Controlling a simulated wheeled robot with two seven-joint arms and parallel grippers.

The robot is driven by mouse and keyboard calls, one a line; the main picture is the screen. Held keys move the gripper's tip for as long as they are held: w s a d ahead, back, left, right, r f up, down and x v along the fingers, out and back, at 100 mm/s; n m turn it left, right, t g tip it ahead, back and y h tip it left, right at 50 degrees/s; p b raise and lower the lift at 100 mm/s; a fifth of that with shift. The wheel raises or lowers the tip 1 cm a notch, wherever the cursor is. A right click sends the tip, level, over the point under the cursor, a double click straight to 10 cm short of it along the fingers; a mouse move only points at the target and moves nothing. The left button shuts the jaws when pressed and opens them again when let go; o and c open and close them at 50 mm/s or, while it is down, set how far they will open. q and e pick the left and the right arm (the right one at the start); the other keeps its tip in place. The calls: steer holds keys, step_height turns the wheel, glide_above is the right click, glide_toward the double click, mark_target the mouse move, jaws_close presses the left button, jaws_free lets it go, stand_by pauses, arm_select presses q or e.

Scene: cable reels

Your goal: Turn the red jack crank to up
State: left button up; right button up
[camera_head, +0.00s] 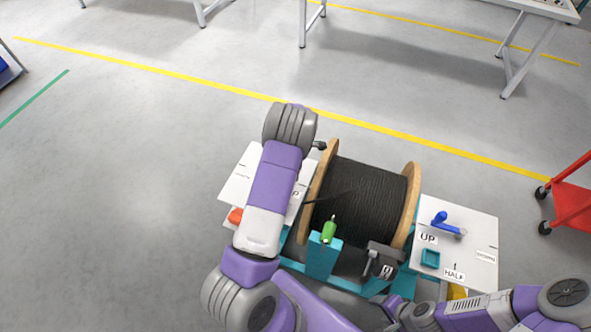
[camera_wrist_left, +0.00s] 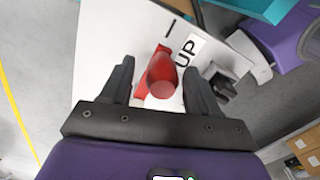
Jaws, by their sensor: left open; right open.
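The red jack crank (camera_wrist_left: 161,76) shows in the left wrist view on a white panel (camera_wrist_left: 105,28), its round knob facing the camera, beside an "UP" label (camera_wrist_left: 187,52). My left gripper (camera_wrist_left: 158,85) is open, with one dark finger on each side of the crank; I cannot tell whether they touch it. In the head view my left arm hides the crank and left gripper, and an orange-red part (camera_head: 235,215) shows at the left panel's edge. My right gripper (camera_head: 383,262) is open near the reel stand's front.
A wooden reel of black cable (camera_head: 362,200) stands between the panels. A green-handled part (camera_head: 329,229) sits on the teal stand (camera_head: 322,258). The right white panel (camera_head: 482,222) carries a blue crank (camera_head: 448,225) and a teal holder (camera_head: 430,258). A red cart (camera_head: 573,205) stands far right.

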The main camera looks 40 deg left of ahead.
arm_select(q)
step_height(320, 180, up, 6)
steer(key=shift+f+p, duration=0.2)
steer(key=shift+p, duration=0.4)
